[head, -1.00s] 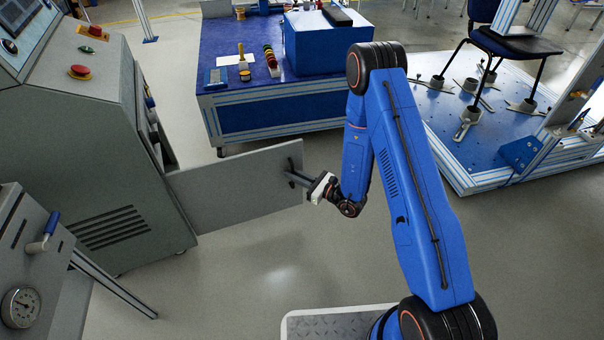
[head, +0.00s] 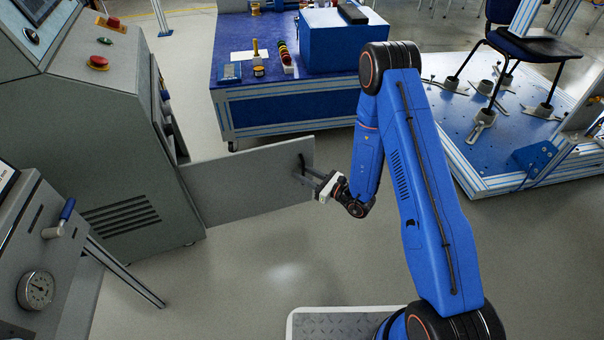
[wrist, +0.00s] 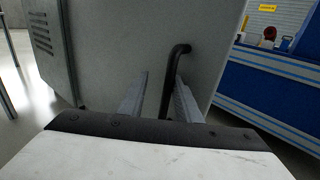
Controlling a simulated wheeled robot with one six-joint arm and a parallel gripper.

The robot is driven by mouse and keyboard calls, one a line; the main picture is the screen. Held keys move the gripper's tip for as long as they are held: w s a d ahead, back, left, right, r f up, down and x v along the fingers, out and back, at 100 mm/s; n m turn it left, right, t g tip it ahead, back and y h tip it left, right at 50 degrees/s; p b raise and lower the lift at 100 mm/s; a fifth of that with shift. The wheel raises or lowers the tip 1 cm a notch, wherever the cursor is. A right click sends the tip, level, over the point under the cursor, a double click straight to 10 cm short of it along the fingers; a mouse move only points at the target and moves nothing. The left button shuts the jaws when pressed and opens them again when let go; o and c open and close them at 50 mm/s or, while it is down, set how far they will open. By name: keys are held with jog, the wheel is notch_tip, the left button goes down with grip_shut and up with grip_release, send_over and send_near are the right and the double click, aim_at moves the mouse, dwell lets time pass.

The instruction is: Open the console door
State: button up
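The grey console (head: 110,130) stands at the left in the head view. Its flat grey door (head: 245,185) is swung out wide from the console and also shows in the wrist view (wrist: 120,45). A dark bar handle (head: 302,163) is near the door's free edge. My gripper (head: 306,180) is at the handle. In the wrist view its two fingers (wrist: 160,98) are apart, and the handle (wrist: 172,80) stands between them, closer to the right finger. Whether a finger touches the handle cannot be told.
A blue workbench (head: 290,110) with a blue box (head: 345,45) stands behind the door. A test platform (head: 480,150) with a chair is at the right. A grey unit with a gauge (head: 35,290) is at front left. Floor before the door is clear.

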jog(key=shift+w+d, duration=0.1)
jog(key=shift+d, duration=0.15)
dwell(0.4)
jog(key=v, duration=1.7)
jog(key=shift+s, duration=0.3)
jog(key=shift+d, duration=0.1)
